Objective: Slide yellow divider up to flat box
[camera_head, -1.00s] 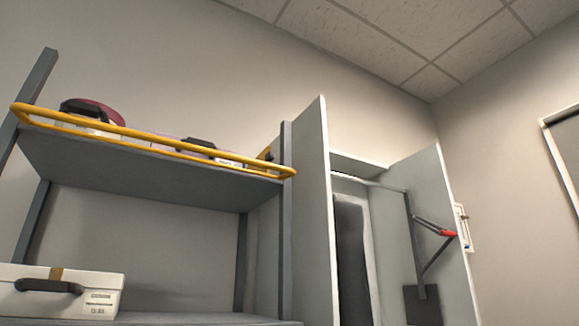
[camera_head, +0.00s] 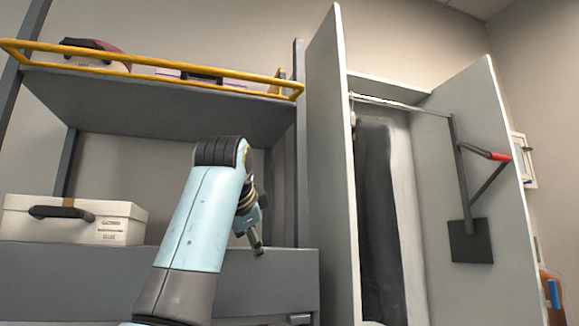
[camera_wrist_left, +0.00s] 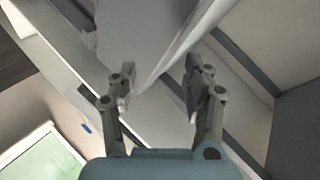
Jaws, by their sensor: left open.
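On the top shelf (camera_head: 160,100), behind its yellow front rail, a small yellowish upright piece (camera_head: 279,84) shows at the right end; it looks like the divider. A low, pale flat box (camera_head: 236,85) is to its left, partly hidden by the rail. A gap between them is hard to judge. My left gripper (camera_head: 257,249) is below the shelf, in front of the lower unit, small and partly behind my arm. In the left wrist view the gripper (camera_wrist_left: 158,88) is open, with a pale panel edge beyond its fingers; no divider is recognisable there. My right gripper is not in view.
A white box with a black handle (camera_head: 75,222) stands on the lower shelf at left. A dark red rounded item (camera_head: 104,47) is on the top shelf. The open cabinet (camera_head: 327,150) at right holds a dark garment (camera_head: 376,210) and a red-gripped lever (camera_head: 500,157).

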